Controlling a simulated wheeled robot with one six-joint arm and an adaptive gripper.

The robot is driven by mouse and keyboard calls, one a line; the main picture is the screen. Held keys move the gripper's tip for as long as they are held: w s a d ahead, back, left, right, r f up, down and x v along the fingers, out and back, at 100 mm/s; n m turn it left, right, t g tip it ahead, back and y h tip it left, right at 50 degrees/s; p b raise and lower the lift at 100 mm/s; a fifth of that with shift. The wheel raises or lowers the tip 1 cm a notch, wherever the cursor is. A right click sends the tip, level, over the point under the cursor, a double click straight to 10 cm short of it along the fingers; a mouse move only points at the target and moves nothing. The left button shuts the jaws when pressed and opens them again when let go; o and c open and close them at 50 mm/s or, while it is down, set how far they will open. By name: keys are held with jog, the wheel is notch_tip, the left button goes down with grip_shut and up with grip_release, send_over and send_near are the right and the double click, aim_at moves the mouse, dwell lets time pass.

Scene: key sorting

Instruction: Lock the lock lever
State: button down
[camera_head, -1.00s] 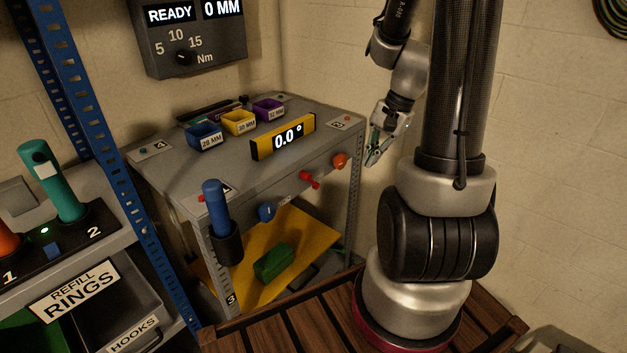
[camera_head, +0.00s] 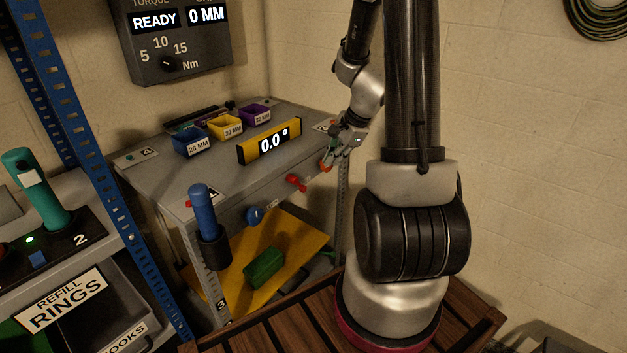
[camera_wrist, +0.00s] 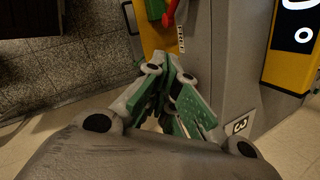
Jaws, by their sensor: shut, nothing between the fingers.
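A small red lever (camera_head: 297,182) sticks out from the front edge of the grey table's top, between a blue knob (camera_head: 255,215) and an orange-red knob (camera_head: 326,166). A red part, which looks like this lever, also shows at the top of the wrist view (camera_wrist: 180,36). My gripper (camera_head: 332,157) is at the table's right front corner, close to the orange-red knob; whether it touches the knob cannot be told. Its green-padded fingers also show in the wrist view (camera_wrist: 164,76), closed together with nothing held between them.
The grey table (camera_head: 150,182) carries a yellow level reading 0.0° (camera_head: 270,142) and several small labelled bins. A blue-handled tool (camera_head: 203,212) stands in a holder at the front left corner. A green block (camera_head: 264,268) lies on the yellow lower shelf (camera_head: 300,236).

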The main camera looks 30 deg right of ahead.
aim_at(298, 184)
jog(key=w+a+f, duration=0.3)
jog(key=a+f, duration=0.1)
jog(key=f, duration=0.4)
jog(key=shift+w+a, duration=0.25)
jog(key=shift+a, duration=0.05)
jog(key=shift+a+f+g+y, duration=0.1)
jog(key=shift+f+g+y, duration=0.3)
jog(key=shift+y, duration=0.3)
jog(key=a+f+m+y, duration=0.1)
jog(key=y, duration=0.2)
jog(key=s+a+f+m+g+y, duration=0.1)
jog(key=a+y, duration=0.1)
jog(key=y, duration=0.1)
jog(key=a+f+g+y, duration=0.1)
jog(key=y, duration=0.2)
jog(key=shift+s+a+f+m+y, duration=0.15)
jog(key=shift+s+f+m+y, duration=0.05)
jog(key=shift+s+m+y, duration=0.2)
jog(key=shift+w+r, duration=0.1)
jog(key=shift+r, duration=0.7)
